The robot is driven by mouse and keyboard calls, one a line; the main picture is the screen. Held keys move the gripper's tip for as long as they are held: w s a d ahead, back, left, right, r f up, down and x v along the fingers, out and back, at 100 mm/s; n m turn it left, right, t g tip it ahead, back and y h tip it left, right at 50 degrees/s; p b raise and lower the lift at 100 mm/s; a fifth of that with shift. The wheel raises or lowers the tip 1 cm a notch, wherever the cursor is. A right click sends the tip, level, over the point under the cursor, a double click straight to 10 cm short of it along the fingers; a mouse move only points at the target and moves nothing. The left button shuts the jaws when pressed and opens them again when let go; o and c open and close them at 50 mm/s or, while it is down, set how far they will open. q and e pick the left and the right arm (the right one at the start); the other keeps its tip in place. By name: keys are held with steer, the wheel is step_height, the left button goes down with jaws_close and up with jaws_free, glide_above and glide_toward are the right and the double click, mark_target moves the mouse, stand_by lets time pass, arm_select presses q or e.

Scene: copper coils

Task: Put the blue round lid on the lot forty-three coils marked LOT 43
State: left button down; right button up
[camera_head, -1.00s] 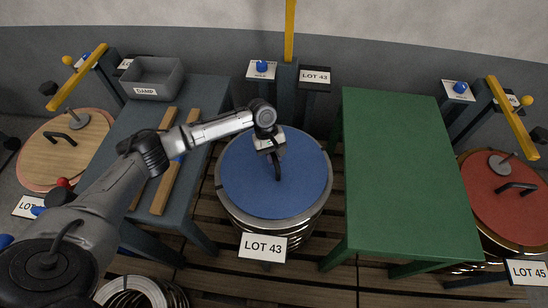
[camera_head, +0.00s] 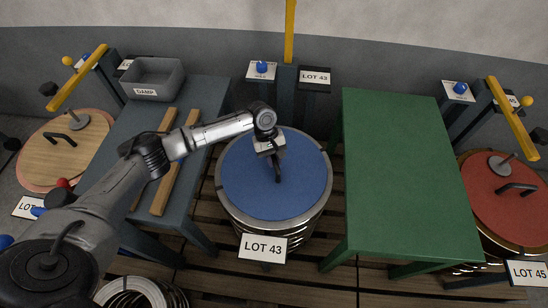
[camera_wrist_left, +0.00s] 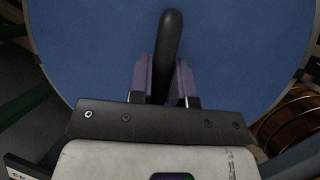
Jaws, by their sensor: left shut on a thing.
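The blue round lid (camera_head: 245,190) lies over the stack of coils (camera_head: 290,238) behind the LOT 43 sign (camera_head: 263,247). The lid looks level and roughly centred; I cannot tell whether it rests fully on the coils. My left gripper (camera_head: 277,160) is above the lid's middle, shut on its dark handle. In the left wrist view, the fingers (camera_wrist_left: 165,85) stand on both sides of the black handle (camera_wrist_left: 170,38), with the blue lid (camera_wrist_left: 90,50) filling the background. My right gripper is not in view.
A green table (camera_head: 400,170) stands close on the right. A blue-grey bench (camera_head: 205,110) on the left holds a grey DAMP bin (camera_head: 153,78) and two wooden strips (camera_head: 175,175). A wooden lid (camera_head: 50,160) is far left; a red lid (camera_head: 500,205) is far right by LOT 45.

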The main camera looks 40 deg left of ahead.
arm_select(q)
steer(key=shift+f, duration=0.15)
steer(key=c, duration=1.1)
jaws_free()
steer(key=shift+o, duration=0.6)
steer(key=shift+f, duration=0.1)
steer(key=p+v, duration=0.5)
steer(key=v, duration=0.9)
